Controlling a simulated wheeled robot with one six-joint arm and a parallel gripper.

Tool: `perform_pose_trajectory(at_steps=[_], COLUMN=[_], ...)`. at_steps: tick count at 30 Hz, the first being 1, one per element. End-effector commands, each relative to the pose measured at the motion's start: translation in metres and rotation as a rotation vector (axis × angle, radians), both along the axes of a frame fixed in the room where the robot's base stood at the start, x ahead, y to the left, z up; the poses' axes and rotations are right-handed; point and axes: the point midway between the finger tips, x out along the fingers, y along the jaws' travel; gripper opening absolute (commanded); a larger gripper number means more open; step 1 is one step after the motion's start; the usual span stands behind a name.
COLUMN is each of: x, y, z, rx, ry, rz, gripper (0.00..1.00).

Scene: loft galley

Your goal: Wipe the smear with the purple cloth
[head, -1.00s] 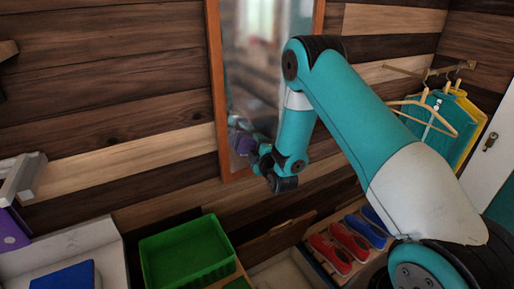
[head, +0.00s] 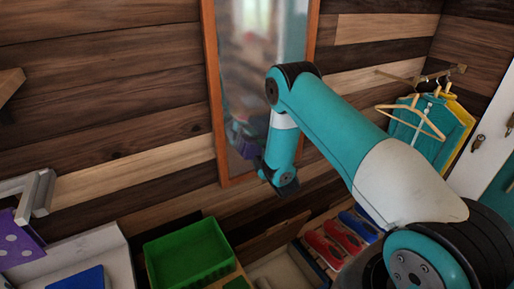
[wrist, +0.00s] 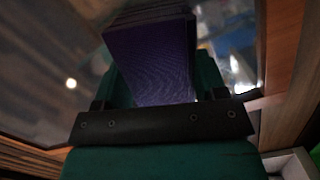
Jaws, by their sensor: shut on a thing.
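The purple cloth (wrist: 150,62) is in my gripper (wrist: 158,88), between the two teal fingers in the wrist view. It stands out past the fingertips toward the mirror. In the head view my gripper (head: 260,164) is small and dark, at the lower part of the wood-framed mirror (head: 232,70). A small purple patch shows beside it there; I cannot tell cloth from reflection. The mirror glass looks hazy, and I cannot make out a distinct smear on it. Whether the cloth touches the glass cannot be told.
A green bin (head: 187,255) stands below the mirror at left. Red shoes (head: 325,249) sit on a rack below my arm. Clothes on hangers (head: 420,125) are at right. A purple dotted cloth (head: 20,243) hangs at far left.

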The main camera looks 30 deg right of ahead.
Motion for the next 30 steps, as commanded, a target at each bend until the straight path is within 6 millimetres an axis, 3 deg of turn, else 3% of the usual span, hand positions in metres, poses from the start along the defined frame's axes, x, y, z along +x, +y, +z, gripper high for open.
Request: perform_pose_trajectory(at_steps=[15,30], x=[0.002,0.006], y=[-0.009,0.007], z=[-0.001,-0.003], rx=[0.000,0.000], ry=[0.001,-0.007], rz=[0.001,0.004], gripper=[0.40,0.40])
